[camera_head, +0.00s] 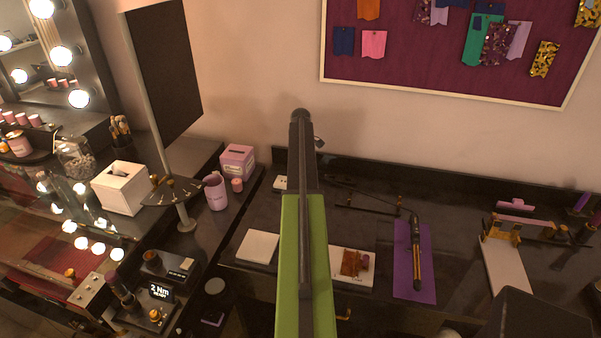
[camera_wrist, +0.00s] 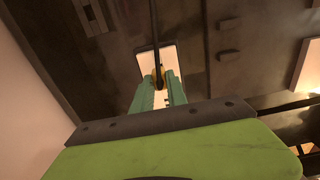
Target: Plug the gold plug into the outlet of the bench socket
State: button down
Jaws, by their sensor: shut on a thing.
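My gripper (camera_wrist: 158,88) has its green fingers shut on the gold plug (camera_wrist: 160,77) in the wrist view. Only a little of the plug's gold shows between the fingertips, and a dark cable runs up from it. A white piece (camera_wrist: 172,58) shows right behind the plug; I cannot tell whether they touch. My gripper is hidden in the head view.
A white tile (camera_head: 257,247) and a purple mat (camera_head: 414,262) with a curling iron (camera_head: 416,250) lie on the dark bench. A lilac box (camera_head: 238,161) and cup (camera_head: 215,192) stand left. A pinboard (camera_head: 450,60) hangs on the wall behind.

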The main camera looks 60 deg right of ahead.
jog(key=shift+f, duration=0.2)
dwell(0.7)
jog(key=shift+f+b, duration=0.35)
jog(key=shift+b, duration=0.2)
jog(key=shift+f+b, duration=0.45)
jog(key=shift+r+p, duration=0.7)
jog(key=shift+f+b, duration=0.9)
dwell(0.8)
jog(key=c, duration=1.2)
grip_release()
jog(key=shift+r, duration=0.1)
jog(key=shift+c, duration=0.2)
notch_tip(320, 180, up, 17)
jog(key=p, duration=1.7)
jog(key=shift+r+p, duration=0.2)
jog(key=shift+p, duration=0.1)
